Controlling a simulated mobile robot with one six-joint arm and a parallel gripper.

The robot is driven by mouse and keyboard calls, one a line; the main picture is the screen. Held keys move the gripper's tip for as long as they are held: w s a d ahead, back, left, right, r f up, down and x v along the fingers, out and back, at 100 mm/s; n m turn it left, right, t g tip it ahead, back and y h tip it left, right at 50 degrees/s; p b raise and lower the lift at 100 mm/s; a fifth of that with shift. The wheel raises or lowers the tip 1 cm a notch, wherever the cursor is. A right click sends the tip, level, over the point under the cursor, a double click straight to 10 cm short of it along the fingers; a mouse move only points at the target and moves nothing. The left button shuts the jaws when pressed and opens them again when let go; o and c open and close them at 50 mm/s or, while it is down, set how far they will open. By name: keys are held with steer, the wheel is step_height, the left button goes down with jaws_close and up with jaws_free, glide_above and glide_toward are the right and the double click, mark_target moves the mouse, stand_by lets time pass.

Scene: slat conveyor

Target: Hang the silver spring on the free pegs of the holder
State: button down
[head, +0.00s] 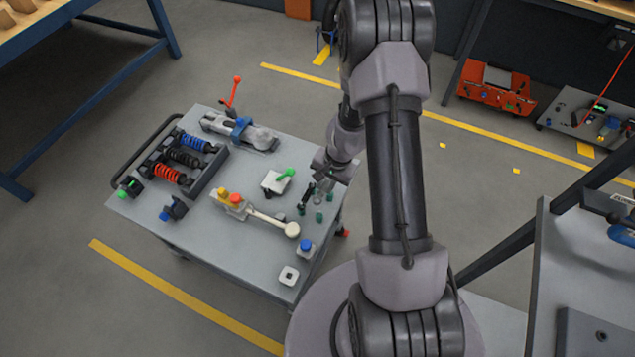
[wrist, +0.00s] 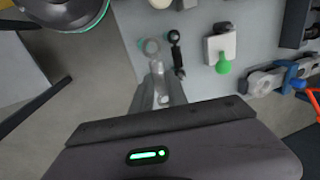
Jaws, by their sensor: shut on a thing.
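My gripper (head: 325,180) is over the right part of the grey cart top. In the wrist view its fingers (wrist: 160,92) are shut on the silver spring (wrist: 157,68), a pale grey piece with a ring at its far end. In the head view the spring (head: 318,197) is small and partly hidden by the gripper; I cannot tell if it touches the top. The holder (head: 206,178) is a dark rack at the cart's left, carrying blue (head: 194,142), black (head: 185,158) and red (head: 167,174) springs. Its free pegs are too small to make out.
A small black link (head: 306,196) lies close to the gripper, with green pegs (head: 320,217) nearby. A white block with a green lever (head: 280,181), a cream arm (head: 270,221), a blue-topped block (head: 305,248) and a grey vise (head: 240,131) stand on the cart.

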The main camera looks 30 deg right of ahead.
steer(key=shift+s+d+f+b, duration=0.1)
steer(key=shift+d+f+b, duration=0.2)
steer(key=shift+f+b, duration=0.45)
step_height(320, 180, down, 7)
steer(key=b, duration=0.6)
steer(key=shift+r, duration=0.1)
steer(key=c, duration=1.2)
jaws_free()
steer(key=shift+c, duration=0.2)
step_height(320, 180, up, 17)
steer(key=s+d+p, duration=0.2)
steer(key=p, duration=0.7)
steer(key=shift+s, duration=0.4)
